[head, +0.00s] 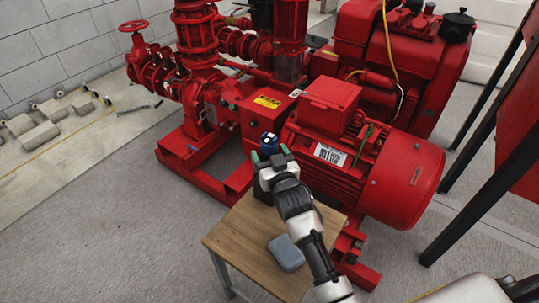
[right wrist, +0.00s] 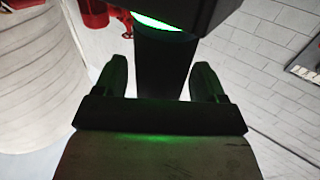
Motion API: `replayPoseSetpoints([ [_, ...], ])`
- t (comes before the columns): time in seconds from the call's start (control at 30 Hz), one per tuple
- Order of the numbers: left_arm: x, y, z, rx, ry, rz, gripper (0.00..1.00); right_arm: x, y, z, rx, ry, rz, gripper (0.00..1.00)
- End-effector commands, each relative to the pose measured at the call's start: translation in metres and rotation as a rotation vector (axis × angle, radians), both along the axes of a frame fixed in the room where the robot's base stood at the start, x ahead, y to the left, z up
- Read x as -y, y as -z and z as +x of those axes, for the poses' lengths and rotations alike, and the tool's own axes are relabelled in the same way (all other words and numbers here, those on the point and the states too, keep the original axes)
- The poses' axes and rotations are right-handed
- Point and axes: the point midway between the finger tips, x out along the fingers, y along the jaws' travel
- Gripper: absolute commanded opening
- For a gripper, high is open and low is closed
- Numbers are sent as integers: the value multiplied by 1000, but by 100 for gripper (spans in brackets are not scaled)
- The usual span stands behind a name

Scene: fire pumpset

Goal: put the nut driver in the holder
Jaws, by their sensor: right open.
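My right gripper (head: 268,160) is over the back of the small wooden table, its fingers apart. A blue and black piece (head: 268,141), which looks like the nut driver's handle, shows just beyond the fingertips. A dark block (head: 261,193), perhaps the holder, stands on the table under the gripper and is mostly hidden by it. In the right wrist view a dark upright shape (right wrist: 164,68) lies between the two open fingers, with a gap at each side. I cannot tell whether it is the nut driver or the holder. My left gripper is out of view.
The wooden table (head: 235,240) bears a grey-blue case (head: 286,252) near its front. A large red pump motor (head: 370,165) stands close behind and right of the table. Red pipework (head: 200,80) fills the back.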

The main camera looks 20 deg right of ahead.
Motion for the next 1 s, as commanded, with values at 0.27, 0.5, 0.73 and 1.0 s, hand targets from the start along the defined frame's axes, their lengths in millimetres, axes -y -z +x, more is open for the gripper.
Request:
replayPoseSetpoints([
  [0.27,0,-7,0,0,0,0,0,1,-3,-21,-2,0,0,71],
  [0.5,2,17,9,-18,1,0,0,2,-3,-74,-4,0,1,71],
  [0.73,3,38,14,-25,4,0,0,4,-3,-110,-2,0,0,71],
  [1.0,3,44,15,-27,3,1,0,4,-3,-120,1,0,0,71],
])
